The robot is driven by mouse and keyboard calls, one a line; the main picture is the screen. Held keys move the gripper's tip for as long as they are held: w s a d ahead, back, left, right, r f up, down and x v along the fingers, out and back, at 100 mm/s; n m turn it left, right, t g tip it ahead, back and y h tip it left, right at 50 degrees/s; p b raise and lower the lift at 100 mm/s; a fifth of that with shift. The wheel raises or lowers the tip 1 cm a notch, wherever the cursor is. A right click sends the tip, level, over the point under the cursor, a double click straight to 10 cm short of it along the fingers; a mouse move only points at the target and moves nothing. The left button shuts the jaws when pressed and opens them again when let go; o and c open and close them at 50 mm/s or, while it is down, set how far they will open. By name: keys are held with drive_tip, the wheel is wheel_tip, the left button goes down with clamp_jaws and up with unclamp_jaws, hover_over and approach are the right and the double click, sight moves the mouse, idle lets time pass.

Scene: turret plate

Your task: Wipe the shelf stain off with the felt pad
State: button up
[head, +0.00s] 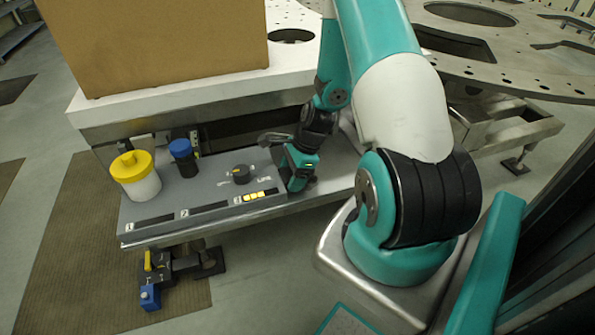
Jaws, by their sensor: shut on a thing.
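My gripper (297,182) points down at the right end of the grey shelf (205,218), close to its surface. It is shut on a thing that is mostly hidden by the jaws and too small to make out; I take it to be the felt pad. I cannot tell whether it touches the shelf. I see no clear stain on the visible part of the shelf; the area behind and under my gripper is hidden.
A yellow-lidded white jar (135,176) and a blue-capped dark jar (184,158) stand on the shelf's left part. A large cardboard box (160,45) stands on the white surface behind.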

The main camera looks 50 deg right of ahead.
sight(313, 177)
drive_tip(key=shift+w+a+r+p, duration=0.1)
drive_tip(key=shift+a+r+p, duration=0.1)
drive_tip(key=shift+p, duration=0.15)
drive_tip(key=shift+s+d+f+p, duration=0.15)
drive_tip(key=shift+s+d, duration=0.5)
drive_tip(key=shift+d, duration=0.4)
drive_tip(key=shift+s+d+f+p, duration=0.1)
drive_tip(key=shift+s+d+p, duration=0.1)
drive_tip(key=shift+s+d, duration=0.65)
drive_tip(key=shift+s+d+f+p, duration=0.15)
drive_tip(key=shift+s+d, duration=0.3)
drive_tip(key=shift+d, duration=0.75)
drive_tip(key=shift+r+p, duration=0.25)
drive_tip(key=shift+p, duration=0.05)
drive_tip(key=shift+w+a+p, duration=0.2)
drive_tip(key=shift+w+a, duration=0.25)
drive_tip(key=shift+a, duration=0.25)
drive_tip(key=shift+w+a+p, duration=0.15)
drive_tip(key=shift+w+a, duration=0.3)
drive_tip(key=shift+a, duration=0.25)
drive_tip(key=shift+w+a+f, duration=0.1)
drive_tip(key=shift+w+a, duration=0.4)
drive_tip(key=shift+a, duration=0.35)
drive_tip(key=shift+w+a, duration=0.45)
drive_tip(key=shift+a, duration=0.35)
drive_tip(key=shift+p, duration=0.45)
